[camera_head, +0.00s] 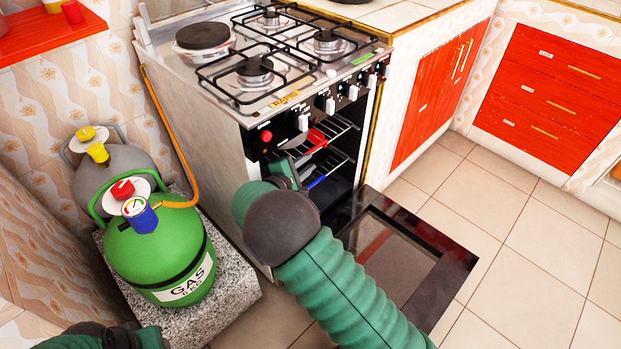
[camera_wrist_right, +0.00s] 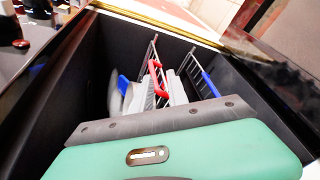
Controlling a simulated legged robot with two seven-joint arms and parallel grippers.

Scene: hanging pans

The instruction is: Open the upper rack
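The oven of the stove (camera_head: 225,112) stands open. Its upper rack (camera_head: 340,127) is a wire shelf with a red handle (camera_head: 316,138), inside the oven. The lower rack (camera_head: 335,163) has a blue handle (camera_head: 323,174). My right gripper (camera_head: 300,156) is at the oven mouth, its grey fingers apart beside the red handle. In the right wrist view the red handle (camera_wrist_right: 156,80) shows between the fingertips (camera_wrist_right: 159,92); contact cannot be told. My left arm shows only at the bottom left edge; its fingers are out of sight.
The oven door (camera_head: 435,285) lies folded down in front, below my right arm. A green gas bottle (camera_head: 165,255) and a grey one stand at left, with an orange hose (camera_head: 172,130). Red cabinets (camera_head: 545,85) stand at right. The tiled floor (camera_head: 530,250) is clear.

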